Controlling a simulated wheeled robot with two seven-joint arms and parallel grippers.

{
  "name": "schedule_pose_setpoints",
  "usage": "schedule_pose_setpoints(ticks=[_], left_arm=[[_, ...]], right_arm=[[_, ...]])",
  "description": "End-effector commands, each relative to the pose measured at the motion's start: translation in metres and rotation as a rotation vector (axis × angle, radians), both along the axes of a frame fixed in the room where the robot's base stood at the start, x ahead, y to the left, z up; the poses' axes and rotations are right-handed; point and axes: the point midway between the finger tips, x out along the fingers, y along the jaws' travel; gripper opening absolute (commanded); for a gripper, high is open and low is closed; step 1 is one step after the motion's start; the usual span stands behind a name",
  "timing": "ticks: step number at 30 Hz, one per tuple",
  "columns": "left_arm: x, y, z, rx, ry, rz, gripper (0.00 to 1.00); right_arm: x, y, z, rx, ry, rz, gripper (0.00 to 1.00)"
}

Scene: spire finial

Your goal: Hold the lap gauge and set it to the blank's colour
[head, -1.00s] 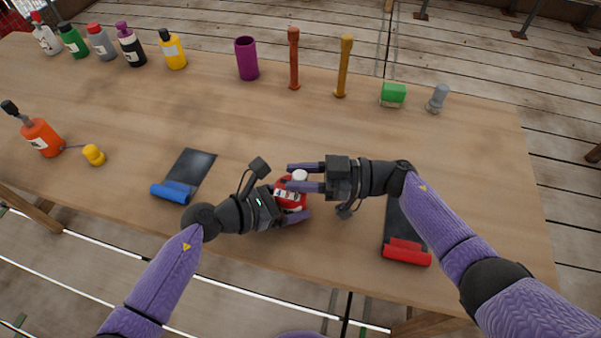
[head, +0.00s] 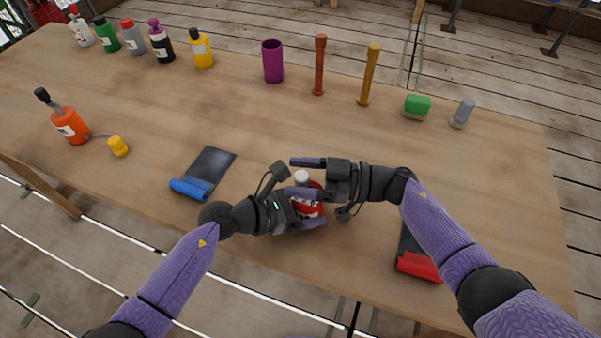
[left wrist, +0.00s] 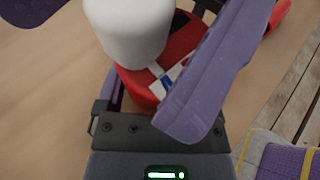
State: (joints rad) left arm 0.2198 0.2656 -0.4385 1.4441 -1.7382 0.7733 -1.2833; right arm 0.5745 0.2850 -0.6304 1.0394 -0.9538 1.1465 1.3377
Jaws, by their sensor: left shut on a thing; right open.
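The lap gauge (head: 311,209) is a red body with a white knob (head: 301,177) and a pale marked label. My left gripper (head: 308,208) is shut on its red body, and my fingers hide part of it. In the left wrist view the gauge (left wrist: 180,47) lies beside a purple finger, and its white knob (left wrist: 130,28) is close to the camera. I cannot read its colour setting. My right gripper (head: 301,177) is open, with its fingers spread on either side of the knob. I cannot tell whether they touch it. Which object is the blank is unclear.
Along the back stand several bottles (head: 201,48), a purple cup (head: 273,62), an orange-brown post (head: 319,65), an ochre post (head: 369,75), a green block (head: 417,105) and a grey piece (head: 462,113). Blue (head: 189,189) and red (head: 419,267) rolls lie near the front edge.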

Motion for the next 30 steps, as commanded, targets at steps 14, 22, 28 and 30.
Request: schedule_pose_setpoints(ticks=[14,22,28,30], left_arm=[[0.0,0.001,-0.001,0.002,0.001,0.001,0.16],[0.0,0.001,-0.001,0.001,0.001,0.001,0.16],[0.0,0.001,-0.001,0.002,0.001,0.001,0.86],[0.0,0.001,0.0,0.001,0.001,0.001,1.0]], right_arm=[[-0.007,-0.108,0.0,-0.003,0.001,-0.002,0.73],[-0.009,-0.119,0.0,0.0,-0.001,-0.001,0.73],[-0.009,-0.119,0.0,0.0,-0.001,-0.001,0.73],[-0.009,-0.119,0.0,0.0,-0.001,-0.001,0.73]])
